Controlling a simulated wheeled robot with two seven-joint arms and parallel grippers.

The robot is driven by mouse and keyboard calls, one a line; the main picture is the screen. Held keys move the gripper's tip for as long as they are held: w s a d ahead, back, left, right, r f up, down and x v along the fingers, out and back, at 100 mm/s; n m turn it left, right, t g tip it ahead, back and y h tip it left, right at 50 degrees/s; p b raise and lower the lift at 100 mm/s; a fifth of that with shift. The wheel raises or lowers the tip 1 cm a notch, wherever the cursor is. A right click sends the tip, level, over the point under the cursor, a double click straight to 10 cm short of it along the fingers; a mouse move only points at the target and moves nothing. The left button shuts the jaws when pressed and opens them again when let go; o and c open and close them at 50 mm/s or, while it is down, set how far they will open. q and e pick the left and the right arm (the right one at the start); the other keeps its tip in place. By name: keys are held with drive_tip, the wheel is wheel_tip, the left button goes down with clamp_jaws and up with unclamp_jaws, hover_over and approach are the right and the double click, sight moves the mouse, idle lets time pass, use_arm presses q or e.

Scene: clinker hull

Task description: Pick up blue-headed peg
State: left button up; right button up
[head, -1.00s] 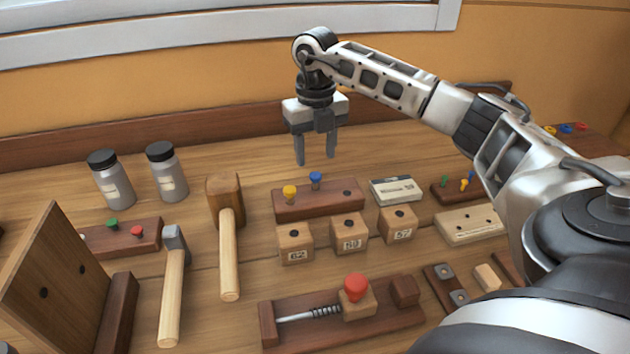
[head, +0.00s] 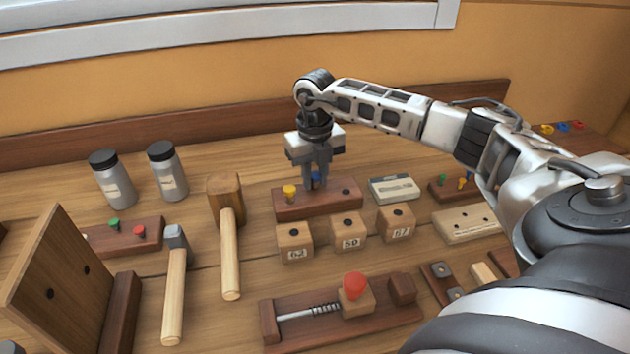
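The blue-headed peg (head: 316,178) stands in the dark wooden block (head: 335,203) behind the numbered cubes. Only a little of its blue head shows between the fingers. My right gripper (head: 316,180) points straight down over the block, its fingers closed in on both sides of the blue head. A yellow-headed peg (head: 289,191) stands in the same block just to the left, and an empty hole shows at the block's right end. My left gripper is not in view.
Three numbered cubes (head: 348,229) stand in front of the block. A mallet (head: 227,210) lies to the left and a small white box (head: 394,188) to the right. A block with a green peg (head: 114,223) and a red peg lies farther left.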

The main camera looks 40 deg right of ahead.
drive_tip(key=shift+c, duration=0.7)
drive_tip(key=shift+r, duration=0.15)
